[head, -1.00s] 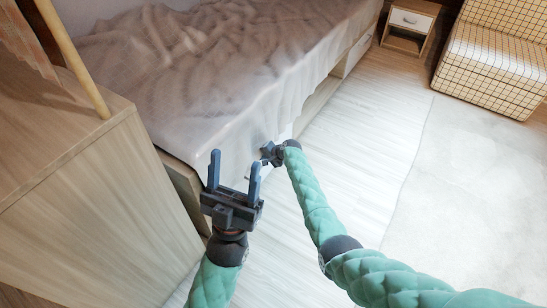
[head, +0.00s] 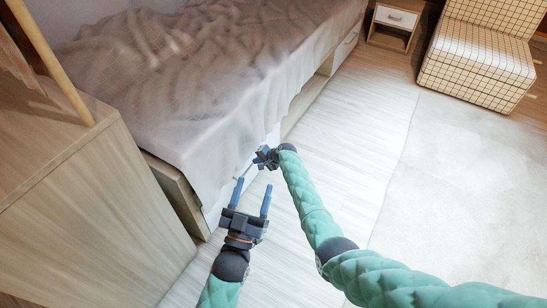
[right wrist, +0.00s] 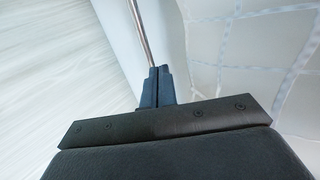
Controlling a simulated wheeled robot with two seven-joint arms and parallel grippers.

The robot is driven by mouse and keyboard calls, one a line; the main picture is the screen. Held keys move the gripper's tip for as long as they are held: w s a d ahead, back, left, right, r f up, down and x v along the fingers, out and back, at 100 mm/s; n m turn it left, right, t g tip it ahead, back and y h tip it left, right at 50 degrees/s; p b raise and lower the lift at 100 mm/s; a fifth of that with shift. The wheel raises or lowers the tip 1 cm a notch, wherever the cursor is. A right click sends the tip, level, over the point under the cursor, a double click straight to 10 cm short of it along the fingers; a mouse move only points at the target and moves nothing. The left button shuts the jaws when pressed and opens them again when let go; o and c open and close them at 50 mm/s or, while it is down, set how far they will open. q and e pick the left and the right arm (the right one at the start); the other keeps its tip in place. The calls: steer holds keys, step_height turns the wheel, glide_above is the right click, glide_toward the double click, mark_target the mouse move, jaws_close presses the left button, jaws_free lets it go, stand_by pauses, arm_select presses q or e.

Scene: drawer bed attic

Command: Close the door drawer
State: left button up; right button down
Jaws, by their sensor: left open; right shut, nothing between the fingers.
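The near drawer under the bed has a white front, mostly hidden in the head view by the hanging blanket and my grippers. In the right wrist view its white face (right wrist: 168,35) stands beside the floor, with a thin metal bar handle (right wrist: 140,35) running to my fingertips. My right gripper (head: 262,160) is shut with nothing between its fingers, its tips at or against the handle; exact contact is unclear. It also shows in the right wrist view (right wrist: 156,85). My left gripper (head: 252,195) is open and empty, just in front of the drawer area, below my right gripper.
The bed (head: 215,75) with a draped blanket fills the upper left. A wooden cabinet (head: 90,205) stands close on the left. A farther white drawer (head: 345,48), a nightstand (head: 397,18) and a checked chair (head: 478,55) are at the back. The floor on the right is clear.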

arm_select(q)
steer(key=s+f+g+p, duration=0.1)
steer(key=s+f+g, duration=0.1)
steer(key=f, duration=0.8)
steer(key=s+f+g+y, duration=0.1)
steer(key=f+g, duration=0.4)
steer(key=f, duration=0.5)
steer(key=s+f+g+y+p, duration=0.1)
steer(key=s+f+g, duration=0.2)
steer(key=f, duration=0.7)
steer(key=shift+d+g+p, duration=0.2)
steer(key=shift+g+p, duration=0.1)
steer(key=shift+g, duration=0.2)
arm_select(e)
steer(key=v, duration=1)
arm_select(q)
steer(key=shift+s, duration=0.1)
